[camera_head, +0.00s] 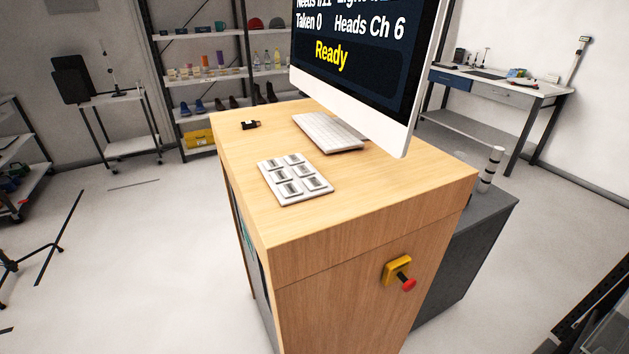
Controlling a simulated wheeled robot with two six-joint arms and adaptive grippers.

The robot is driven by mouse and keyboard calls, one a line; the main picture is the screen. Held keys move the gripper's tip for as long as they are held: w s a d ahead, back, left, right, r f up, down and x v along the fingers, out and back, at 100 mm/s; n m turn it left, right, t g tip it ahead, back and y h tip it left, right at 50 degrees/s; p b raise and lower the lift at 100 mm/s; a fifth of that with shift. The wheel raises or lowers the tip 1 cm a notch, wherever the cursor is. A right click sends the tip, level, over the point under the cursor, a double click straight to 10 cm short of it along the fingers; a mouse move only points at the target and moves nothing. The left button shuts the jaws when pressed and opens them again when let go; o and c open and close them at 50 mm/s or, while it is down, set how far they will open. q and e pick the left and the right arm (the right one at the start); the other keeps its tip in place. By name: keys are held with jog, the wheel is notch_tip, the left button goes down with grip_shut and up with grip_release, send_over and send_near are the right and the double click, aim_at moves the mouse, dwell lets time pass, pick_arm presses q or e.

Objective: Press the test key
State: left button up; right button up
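A pale key panel (295,180) with several grey keys in two columns lies flat on the wooden cabinet top (290,225). The key labels are too small to read, so I cannot tell which one is the test key. A white keyboard (328,132) lies behind it, under the monitor (365,60). The screen shows "Ready" in yellow and "Taken 0" and "Heads Ch 6" in white; its upper part is cut off. Neither of my grippers is in view.
A red button on a yellow box (397,270) sticks out of the cabinet front. A small black object (250,125) lies at the back left of the top. A dark grey unit (465,250) adjoins the right side. Floor at left is mostly clear, except a black stand (28,262).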

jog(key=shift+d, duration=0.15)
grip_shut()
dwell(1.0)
